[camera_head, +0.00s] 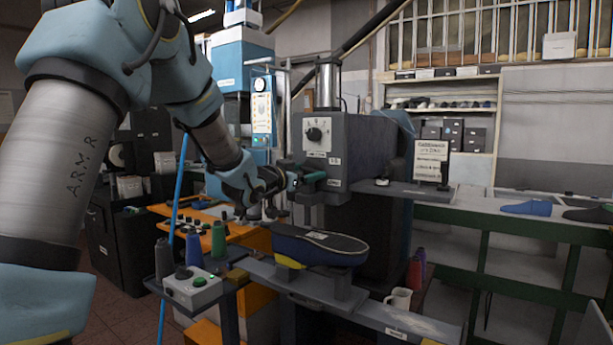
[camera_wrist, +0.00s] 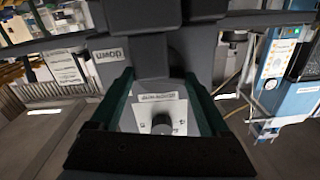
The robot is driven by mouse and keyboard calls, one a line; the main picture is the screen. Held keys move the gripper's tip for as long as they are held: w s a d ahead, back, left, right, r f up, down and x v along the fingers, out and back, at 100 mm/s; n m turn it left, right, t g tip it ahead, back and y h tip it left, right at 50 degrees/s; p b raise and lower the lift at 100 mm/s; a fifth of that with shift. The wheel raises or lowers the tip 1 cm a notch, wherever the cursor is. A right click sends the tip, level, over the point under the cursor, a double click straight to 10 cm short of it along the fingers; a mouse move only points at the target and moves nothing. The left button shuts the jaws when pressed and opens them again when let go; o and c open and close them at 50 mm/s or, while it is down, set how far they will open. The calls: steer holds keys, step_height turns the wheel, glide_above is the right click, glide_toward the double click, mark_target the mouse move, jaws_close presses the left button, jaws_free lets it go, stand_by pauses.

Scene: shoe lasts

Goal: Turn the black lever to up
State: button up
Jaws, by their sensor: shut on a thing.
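My gripper (camera_head: 315,177) reaches from the left to the front of the grey machine (camera_head: 352,140), just below its dial. In the wrist view, its two teal fingers (camera_wrist: 160,74) converge on a dark piece that looks like the black lever (camera_wrist: 153,56). The gripper is shut on it. In the head view the fingers and machine front largely hide the lever, so its exact angle cannot be told. A "DOWN" label (camera_wrist: 108,55) appears upside down beside the fingertips. A round dark knob (camera_head: 313,134) sits on the white dial plate above.
A dark blue shoe form (camera_head: 325,247) rests on a stand below the gripper. A control box (camera_head: 193,287), thread spools (camera_head: 218,240) and a white mug (camera_head: 399,299) stand nearby. A shelf (camera_head: 405,190) projects right from the machine. A blue cabinet stands behind.

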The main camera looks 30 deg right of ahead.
steer(key=n, duration=0.4)
steer(key=shift+n, duration=0.4)
steer(key=shift+n+p, duration=0.6)
steer(key=shift+n, duration=1.6)
steer(key=o, duration=1.2)
steer(key=b+v, duration=0.3)
steer(key=v, duration=0.8)
steer(key=shift+b, duration=0.3)
steer(key=shift+w, duration=0.1)
